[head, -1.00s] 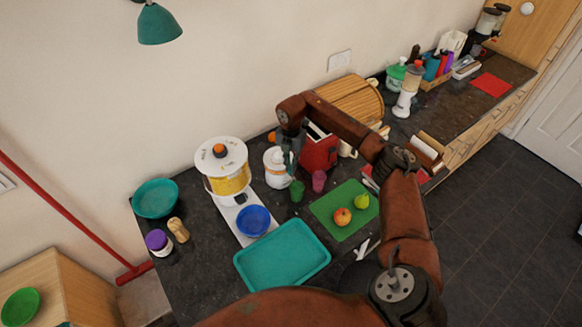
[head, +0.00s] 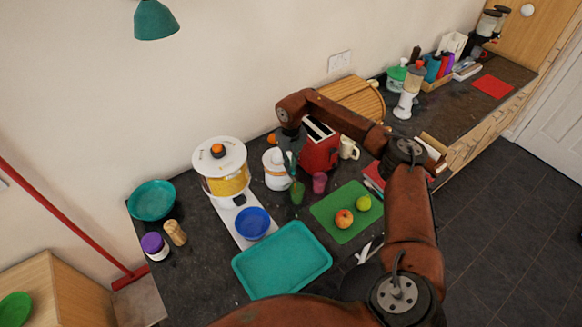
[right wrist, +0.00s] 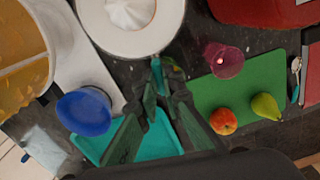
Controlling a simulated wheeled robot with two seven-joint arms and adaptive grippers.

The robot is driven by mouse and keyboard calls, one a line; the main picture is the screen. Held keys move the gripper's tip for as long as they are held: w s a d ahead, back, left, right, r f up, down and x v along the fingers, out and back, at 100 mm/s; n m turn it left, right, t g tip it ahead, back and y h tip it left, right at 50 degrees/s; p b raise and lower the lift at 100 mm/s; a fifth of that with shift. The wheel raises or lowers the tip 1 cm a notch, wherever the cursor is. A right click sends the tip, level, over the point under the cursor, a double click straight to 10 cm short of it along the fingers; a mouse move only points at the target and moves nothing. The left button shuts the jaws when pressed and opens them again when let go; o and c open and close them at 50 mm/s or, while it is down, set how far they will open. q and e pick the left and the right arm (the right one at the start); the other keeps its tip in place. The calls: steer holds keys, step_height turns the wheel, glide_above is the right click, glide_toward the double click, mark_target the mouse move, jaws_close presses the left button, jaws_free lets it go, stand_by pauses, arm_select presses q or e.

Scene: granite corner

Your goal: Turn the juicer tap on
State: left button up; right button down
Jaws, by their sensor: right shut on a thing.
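The white juicer (head: 276,170) stands on the dark counter, right of the big white dispenser. In the right wrist view its round bowl with the white reamer cone (right wrist: 128,12) is at the top. My right gripper (head: 291,172) is at the juicer's right front side. In the right wrist view the right gripper's fingertips (right wrist: 158,72) are close together at the juicer's lower edge, shut on the small tap (right wrist: 156,62), which they mostly hide. My left gripper is not in view.
A white dispenser (head: 220,160) with a blue bowl (head: 252,223) before it stands left. A red toaster (head: 318,152) is close behind right. A pink cup (head: 319,183), a green board (head: 335,222) with fruit and a teal tray (head: 240,270) lie in front.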

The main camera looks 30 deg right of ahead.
steer(key=shift+n, duration=0.9)
steer(key=c, duration=2.1)
jaws_free()
steer(key=shift+r, duration=0.1)
step_height(320, 180, up, 12)
steer(key=shift+f, duration=0.1)
